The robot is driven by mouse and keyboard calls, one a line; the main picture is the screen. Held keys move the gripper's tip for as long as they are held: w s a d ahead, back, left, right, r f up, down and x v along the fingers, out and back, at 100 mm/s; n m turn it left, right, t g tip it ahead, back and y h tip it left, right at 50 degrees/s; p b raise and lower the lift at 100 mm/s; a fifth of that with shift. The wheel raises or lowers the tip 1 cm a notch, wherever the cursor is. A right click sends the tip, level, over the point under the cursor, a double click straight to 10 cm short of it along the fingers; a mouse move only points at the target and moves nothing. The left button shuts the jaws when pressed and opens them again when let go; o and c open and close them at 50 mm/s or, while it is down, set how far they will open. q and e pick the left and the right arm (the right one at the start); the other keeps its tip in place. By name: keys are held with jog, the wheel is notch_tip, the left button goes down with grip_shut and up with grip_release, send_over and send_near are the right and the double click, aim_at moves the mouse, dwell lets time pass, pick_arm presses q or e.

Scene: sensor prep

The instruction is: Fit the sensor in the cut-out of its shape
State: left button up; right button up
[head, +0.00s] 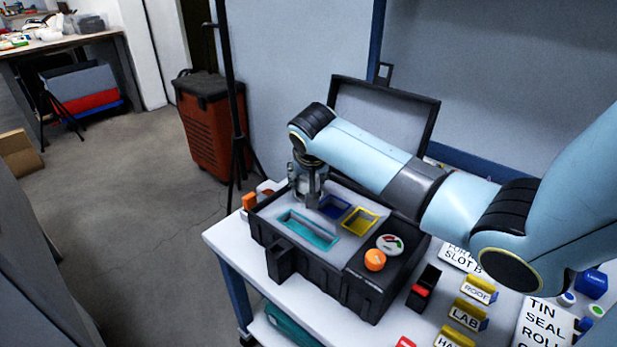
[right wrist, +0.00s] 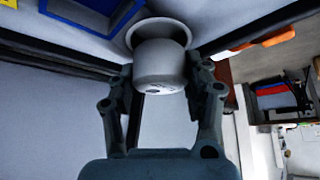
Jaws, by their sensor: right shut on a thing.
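The sensor (right wrist: 162,66) is a pale grey, round cup-like piece in the right wrist view. My right gripper (head: 307,198) is shut on it, one finger on each side, over the back left part of the open case's panel. The round, pale cut-out (right wrist: 150,27) shows right behind the sensor, its rim curving around the sensor's far end. I cannot tell whether that end is inside it or just above it. In the head view the gripper hides the sensor and round cut-out. The panel also has teal (head: 308,230), blue (head: 335,207) and yellow (head: 360,221) cut-outs. My left gripper is out of view.
The black case (head: 312,278) stands on a white table (head: 228,243), its lid (head: 383,115) raised behind. An orange knob (head: 375,260) and a round gauge (head: 390,244) sit on its right part. Labelled blocks and cards (head: 467,316) crowd the table's right side.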

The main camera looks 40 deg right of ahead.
jog(key=shift+f+p, duration=0.1)
jog(key=shift+p, duration=0.2)
jog(key=shift+f, duration=0.4)
dwell(0.8)
jog(key=shift+r+p, duration=0.1)
jog(key=shift+p, duration=0.45)
jog(key=shift+f, duration=0.35)
dwell(1.3)
jog(key=o, duration=1.4)
jog(key=shift+p, duration=0.3)
notch_tip(320, 180, up, 7)
jog(key=p, duration=0.7)
jog(key=shift+r+p, duration=0.1)
jog(key=shift+p, duration=0.2)
